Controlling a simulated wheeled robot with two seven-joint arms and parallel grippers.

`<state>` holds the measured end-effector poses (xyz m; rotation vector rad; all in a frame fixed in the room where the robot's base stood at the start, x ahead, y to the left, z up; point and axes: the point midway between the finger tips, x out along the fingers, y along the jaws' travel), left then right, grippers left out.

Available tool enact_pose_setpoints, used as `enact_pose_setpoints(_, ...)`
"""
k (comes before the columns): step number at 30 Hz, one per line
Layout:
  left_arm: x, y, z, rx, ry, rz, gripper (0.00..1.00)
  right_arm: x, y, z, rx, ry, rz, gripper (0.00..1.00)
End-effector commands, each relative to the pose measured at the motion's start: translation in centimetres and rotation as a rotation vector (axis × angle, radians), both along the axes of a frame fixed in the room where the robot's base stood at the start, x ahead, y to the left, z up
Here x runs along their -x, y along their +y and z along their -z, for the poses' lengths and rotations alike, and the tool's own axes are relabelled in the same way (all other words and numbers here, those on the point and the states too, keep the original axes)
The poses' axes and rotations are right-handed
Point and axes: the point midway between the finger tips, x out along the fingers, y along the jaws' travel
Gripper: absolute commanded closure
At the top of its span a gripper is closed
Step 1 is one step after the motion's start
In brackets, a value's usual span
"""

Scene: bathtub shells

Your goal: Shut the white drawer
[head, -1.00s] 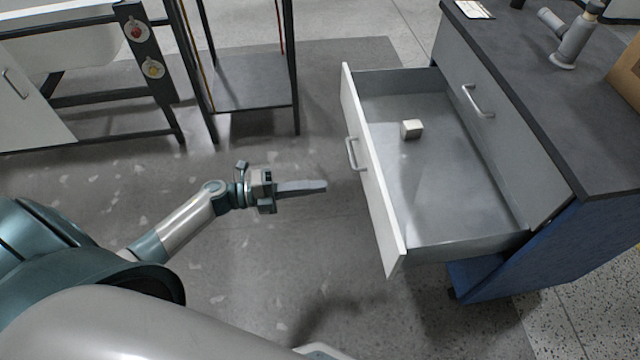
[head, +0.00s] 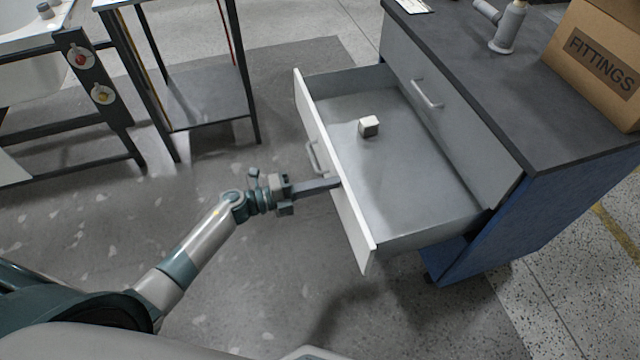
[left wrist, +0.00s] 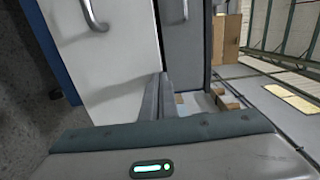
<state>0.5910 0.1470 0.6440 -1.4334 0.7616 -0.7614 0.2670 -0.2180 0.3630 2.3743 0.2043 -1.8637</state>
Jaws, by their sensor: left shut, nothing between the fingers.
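The white drawer (head: 345,207) stands pulled out from the grey and blue cabinet (head: 480,150), with its white front panel facing left and a metal handle (head: 314,157) on it. A small pale block (head: 369,126) lies inside on the drawer floor. My left gripper (head: 338,183) is shut and empty, its fingertips at the outer face of the front panel, below the handle in the picture. Whether they touch it is hard to tell. The left wrist view shows the shut fingers (left wrist: 160,98) in front of the white panel (left wrist: 105,60). My right gripper is not in view.
The cabinet's dark top holds a grey fitting (head: 508,28) and a cardboard box (head: 597,62) marked FITTINGS. A grey drawer front with a handle (head: 427,94) is behind the open drawer. A dark-framed shelf (head: 205,95) stands at upper left.

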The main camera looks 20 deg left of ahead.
Motion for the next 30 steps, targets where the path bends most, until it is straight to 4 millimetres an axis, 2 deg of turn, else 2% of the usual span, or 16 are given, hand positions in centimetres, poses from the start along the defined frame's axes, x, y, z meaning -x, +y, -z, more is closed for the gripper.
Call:
enact_pose_setpoints(11,-0.1,-0.1,0.0,0.000,0.000,0.000,1.00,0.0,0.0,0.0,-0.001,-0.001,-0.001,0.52)
enact_pose_setpoints(17,-0.7,-1.1,0.0,0.001,-0.001,0.001,1.00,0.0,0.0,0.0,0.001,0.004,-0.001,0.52)
enact_pose_setpoints(23,-2.4,-3.5,0.0,0.001,-0.002,0.001,1.00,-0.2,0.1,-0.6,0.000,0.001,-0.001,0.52)
enact_pose_setpoints(30,-5.6,-8.3,0.0,0.002,-0.003,0.002,1.00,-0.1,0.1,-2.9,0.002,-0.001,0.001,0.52)
